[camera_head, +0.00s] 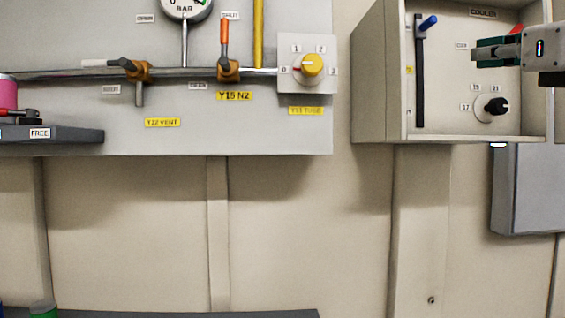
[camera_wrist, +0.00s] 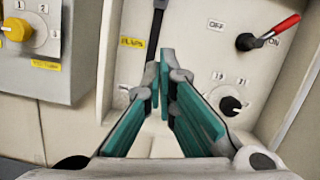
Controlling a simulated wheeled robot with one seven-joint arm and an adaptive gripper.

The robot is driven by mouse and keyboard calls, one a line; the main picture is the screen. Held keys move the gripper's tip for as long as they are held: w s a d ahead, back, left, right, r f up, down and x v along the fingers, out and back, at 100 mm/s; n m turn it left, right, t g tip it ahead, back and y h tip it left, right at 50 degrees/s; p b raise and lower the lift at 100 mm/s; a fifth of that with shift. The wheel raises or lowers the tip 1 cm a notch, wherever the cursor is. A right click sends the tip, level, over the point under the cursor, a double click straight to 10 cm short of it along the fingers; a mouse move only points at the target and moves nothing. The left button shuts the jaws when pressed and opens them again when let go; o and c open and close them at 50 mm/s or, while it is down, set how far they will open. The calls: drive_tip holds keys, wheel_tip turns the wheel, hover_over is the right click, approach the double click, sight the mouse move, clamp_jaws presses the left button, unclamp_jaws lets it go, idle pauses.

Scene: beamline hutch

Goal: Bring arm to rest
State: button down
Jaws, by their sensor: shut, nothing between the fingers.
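My gripper (camera_head: 480,53) is at the upper right of the head view, in front of the grey cooler box (camera_head: 372,75). Its teal-padded fingers are shut with nothing held. In the wrist view my gripper (camera_wrist: 166,88) points at the cooler panel, its tips near the lower end of the black slot. The black dial (camera_wrist: 230,105) lies just right of the fingers. Whether the fingers touch the panel cannot be told. The rest of my arm is mostly outside the head view.
The cooler panel has a blue-handled slider (camera_head: 428,23) and a red-handled OFF/ON lever (camera_wrist: 283,26). Left of it, a grey valve panel (camera_head: 270,135) carries a yellow knob (camera_head: 312,65) and an orange-handled valve (camera_head: 225,45). A grey box (camera_head: 530,190) hangs below right.

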drive_tip(key=s+a+f+n+g+y, duration=0.1)
drive_tip(key=a+f+n+g, duration=0.2)
drive_tip(key=a+f+n, duration=0.5)
drive_tip(key=s+a+f+n+g+y, duration=0.2)
drive_tip(key=a+f+n+g, duration=0.25)
drive_tip(key=f, duration=0.55)
drive_tip(key=s+a+f+n+g+y, duration=0.1)
drive_tip(key=a+f+n+g, duration=0.2)
drive_tip(key=a+f+n, duration=0.35)
drive_tip(key=s+d+f+n+g+h, duration=0.1)
drive_tip(key=s+f+n+g+h, duration=0.1)
drive_tip(key=s+f+n, duration=0.3)
drive_tip(key=s+d+f+n+g+h, duration=0.2)
drive_tip(key=s+f+n, duration=0.4)
drive_tip(key=f, duration=0.8)
drive_tip(key=n+g+h, duration=0.1)
drive_tip(key=n, duration=0.2)
drive_tip(key=shift+s+d, duration=0.15)
drive_tip(key=shift+d, duration=0.05)
